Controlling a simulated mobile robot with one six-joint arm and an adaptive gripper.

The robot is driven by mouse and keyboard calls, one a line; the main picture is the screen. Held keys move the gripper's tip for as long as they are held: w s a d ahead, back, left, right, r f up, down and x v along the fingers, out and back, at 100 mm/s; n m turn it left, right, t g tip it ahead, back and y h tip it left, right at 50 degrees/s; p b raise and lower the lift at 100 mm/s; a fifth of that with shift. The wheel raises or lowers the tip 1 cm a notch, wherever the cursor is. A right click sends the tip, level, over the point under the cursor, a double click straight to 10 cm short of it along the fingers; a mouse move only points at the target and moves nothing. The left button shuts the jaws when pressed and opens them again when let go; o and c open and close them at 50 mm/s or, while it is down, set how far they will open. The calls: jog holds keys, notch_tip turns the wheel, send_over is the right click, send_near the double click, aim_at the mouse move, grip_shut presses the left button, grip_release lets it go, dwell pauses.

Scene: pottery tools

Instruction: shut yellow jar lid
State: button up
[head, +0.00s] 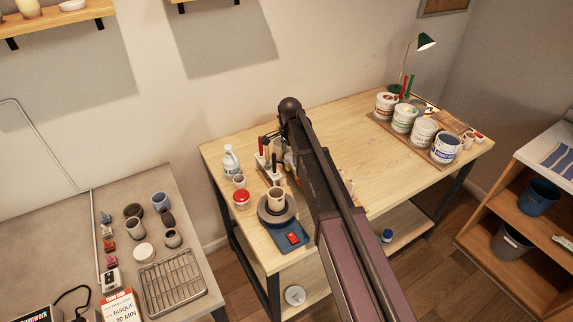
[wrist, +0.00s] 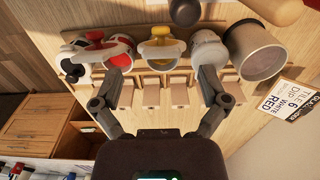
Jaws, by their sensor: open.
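In the wrist view a white-rimmed jar with yellow inside, the yellow jar (wrist: 161,57), stands in a row of jars. A yellow curved piece (wrist: 161,31) shows at its far rim; I cannot tell exactly how the lid sits. My gripper (wrist: 160,73) is open and empty, its two fingers spread on either side of the yellow jar, nearer the camera. No contact with the jar is clear. In the head view my arm hides the yellow jar and most of the gripper.
A red jar (wrist: 121,50) is left of the yellow jar, a grey-white jar (wrist: 207,50) right of it, then a large cup (wrist: 258,55). Beige blocks (wrist: 180,94) line the near side. A printed card (wrist: 285,98) lies right. The table's middle (head: 355,140) is clear.

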aim_at(288, 160)
jog(key=shift+f+b, duration=1.3)
jog(key=shift+f, duration=0.3)
grip_shut()
jog(key=shift+a, duration=0.5)
jog(key=shift+d, duration=0.35)
jog(key=shift+s+a, duration=0.1)
